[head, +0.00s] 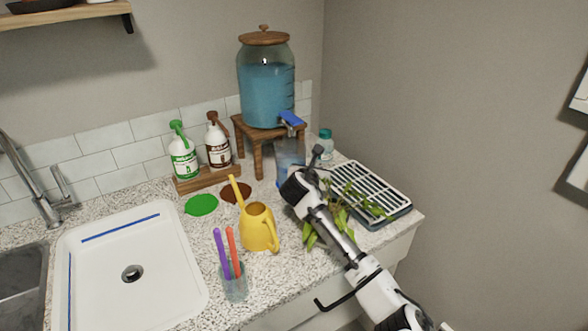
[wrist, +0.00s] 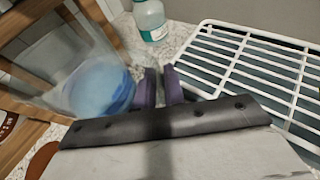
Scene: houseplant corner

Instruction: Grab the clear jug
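The clear jug (head: 290,152) stands under the blue tap of the big dispenser in the head view, partly hidden by my arm. In the wrist view the jug (wrist: 98,88) is at the left, see-through, with blue liquid low in it. My gripper (head: 317,158) is just right of the jug in the head view. In the wrist view its two dark purple fingers (wrist: 161,82) are close together, right beside the jug's right side. A narrow gap shows between them; whether a jug handle is in it is too blurred to tell.
The glass dispenser (head: 266,95) stands on a wooden stand (head: 258,143). A white rack (head: 378,196) with cut leaves lies to the right, and a small teal-capped bottle (head: 326,146) stands behind. A yellow watering can (head: 258,228) and a tool cup (head: 235,285) stand in front.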

